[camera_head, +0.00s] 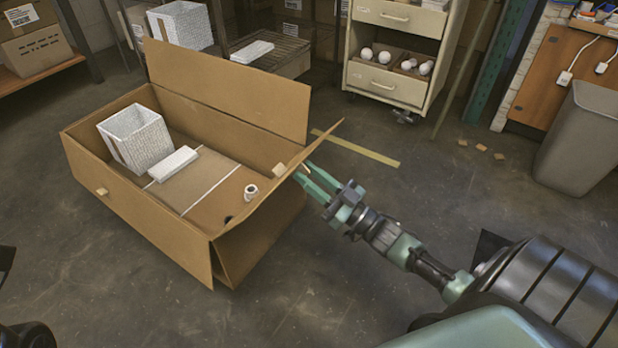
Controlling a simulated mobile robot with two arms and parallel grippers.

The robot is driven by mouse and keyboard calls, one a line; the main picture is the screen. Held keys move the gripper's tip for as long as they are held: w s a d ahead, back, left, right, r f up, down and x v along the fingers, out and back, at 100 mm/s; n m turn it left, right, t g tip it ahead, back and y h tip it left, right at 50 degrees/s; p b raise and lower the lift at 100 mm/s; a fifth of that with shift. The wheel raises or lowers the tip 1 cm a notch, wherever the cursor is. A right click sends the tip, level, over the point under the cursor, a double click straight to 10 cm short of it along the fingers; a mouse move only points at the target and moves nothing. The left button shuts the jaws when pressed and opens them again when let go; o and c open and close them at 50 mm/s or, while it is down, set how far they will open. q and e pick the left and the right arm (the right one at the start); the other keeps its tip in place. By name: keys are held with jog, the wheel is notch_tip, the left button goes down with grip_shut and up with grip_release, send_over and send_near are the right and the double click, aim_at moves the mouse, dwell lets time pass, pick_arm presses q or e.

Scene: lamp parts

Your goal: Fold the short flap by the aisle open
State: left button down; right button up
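A large open cardboard box (160,205) stands on the floor. Its short flap (262,212) at the right end rises from the end wall and leans outward, with its far corner highest. My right gripper (303,174) reaches this flap from the right, with its green fingers at the flap's outer side and upper edge. A narrow gap shows between the fingers, but their tips are partly lost against the cardboard, so I cannot tell whether they grip it. The long far flap (230,88) stands up. My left gripper is not in view.
Inside the box are a white textured shade (136,138), a flat white piece (172,163) and a small white cylinder (251,192). A cream drawer cart (385,85) with white bulbs and a grey bin (590,140) stand behind. Floor right of the box is mostly clear.

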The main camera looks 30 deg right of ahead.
jog(key=shift+w, duration=0.1)
grip_shut()
dwell(1.4)
